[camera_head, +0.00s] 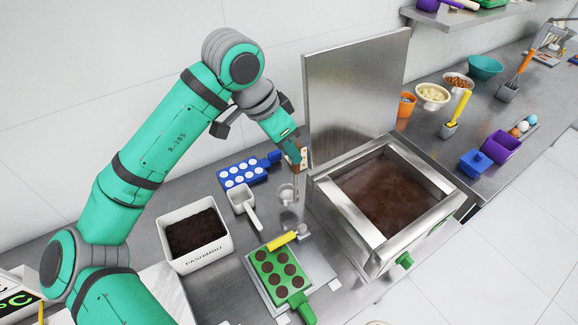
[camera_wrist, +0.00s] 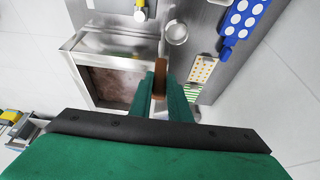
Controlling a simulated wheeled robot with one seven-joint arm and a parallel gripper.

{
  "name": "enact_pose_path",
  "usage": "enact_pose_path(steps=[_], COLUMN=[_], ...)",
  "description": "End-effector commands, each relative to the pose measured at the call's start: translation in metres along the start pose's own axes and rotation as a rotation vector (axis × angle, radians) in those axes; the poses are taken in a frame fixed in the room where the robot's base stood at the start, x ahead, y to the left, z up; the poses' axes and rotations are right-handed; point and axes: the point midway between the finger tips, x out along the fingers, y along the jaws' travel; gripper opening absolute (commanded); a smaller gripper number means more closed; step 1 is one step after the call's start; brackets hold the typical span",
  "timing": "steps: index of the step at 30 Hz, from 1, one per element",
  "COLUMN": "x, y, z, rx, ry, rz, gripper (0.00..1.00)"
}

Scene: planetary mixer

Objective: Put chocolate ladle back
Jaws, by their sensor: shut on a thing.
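My gripper (camera_head: 296,152) is shut on the brown handle of the chocolate ladle (camera_head: 287,194), beside the left wall of the steel chocolate tank (camera_head: 340,205). The ladle's small metal bowl hangs below the gripper, left of the tank and over the counter; whether it touches anything is unclear. In the wrist view the brown handle is between the fingers of my gripper (camera_wrist: 160,85), and the ladle bowl (camera_wrist: 177,33) shows beyond it. The tank holds brown chocolate, and its upright metal lid (camera_head: 355,95) stands behind. The ladle's holding place cannot be made out.
A blue mould (camera_head: 243,173), a white scoop (camera_head: 243,208) and a white bin of dark chocolate (camera_head: 195,235) stand left of the ladle. A green mould (camera_head: 280,275) and a yellow-handled tool (camera_head: 283,241) lie in front. Bowls and tools line the counter right of the tank.

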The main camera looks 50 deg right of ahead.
Motion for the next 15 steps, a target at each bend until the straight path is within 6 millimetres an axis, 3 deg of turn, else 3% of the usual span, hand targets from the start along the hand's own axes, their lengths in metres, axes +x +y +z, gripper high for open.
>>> enact_pose_path(steps=[15], x=[0.041], y=[0.001], z=[0.015], rx=[0.003], ry=[0.001], rz=[0.001], gripper=[0.0])
